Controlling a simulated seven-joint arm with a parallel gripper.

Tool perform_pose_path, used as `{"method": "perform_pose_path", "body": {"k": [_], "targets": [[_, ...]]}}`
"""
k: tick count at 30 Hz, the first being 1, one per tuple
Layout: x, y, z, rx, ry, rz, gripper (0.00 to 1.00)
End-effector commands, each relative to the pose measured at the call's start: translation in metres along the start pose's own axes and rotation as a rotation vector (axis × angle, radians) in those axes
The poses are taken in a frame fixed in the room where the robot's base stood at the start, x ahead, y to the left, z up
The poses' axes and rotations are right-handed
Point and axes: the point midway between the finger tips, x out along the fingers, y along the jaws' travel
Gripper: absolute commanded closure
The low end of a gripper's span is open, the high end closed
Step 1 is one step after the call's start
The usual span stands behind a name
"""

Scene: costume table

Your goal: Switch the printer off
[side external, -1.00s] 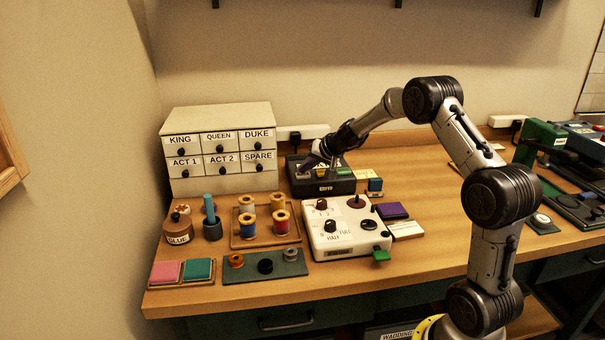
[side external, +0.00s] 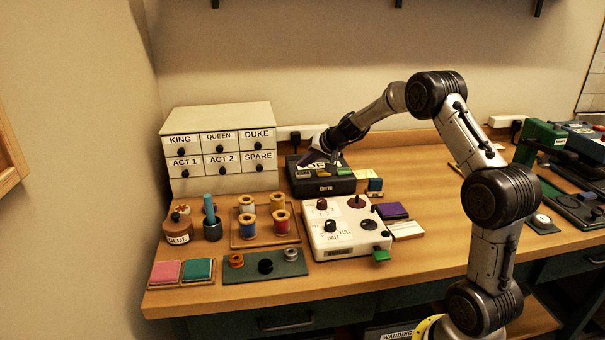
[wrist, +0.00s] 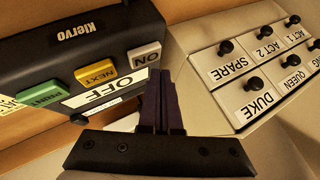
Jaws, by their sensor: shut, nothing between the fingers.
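The printer is a black box marked Klervo (side external: 322,187) in front of the back wall, right of the drawer cabinet. In the wrist view its body (wrist: 70,50) shows a grey ON button (wrist: 145,56), a yellow NEXT button (wrist: 96,75) and a green PRINT button (wrist: 41,94).
The labelled drawer cabinet (side external: 222,140) stands close left of the printer. A white control box (side external: 345,240) sits in front, with thread spools (side external: 281,222) on a tray to its left. Bare table lies farther right.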

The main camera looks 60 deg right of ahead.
Motion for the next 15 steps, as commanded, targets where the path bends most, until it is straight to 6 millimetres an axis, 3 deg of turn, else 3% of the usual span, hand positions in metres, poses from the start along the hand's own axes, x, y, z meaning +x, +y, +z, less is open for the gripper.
{"method": "perform_pose_path", "body": {"k": [15], "targets": [[-0.03,-0.022,-0.023,-0.001,0.002,-0.001,1.0]]}}
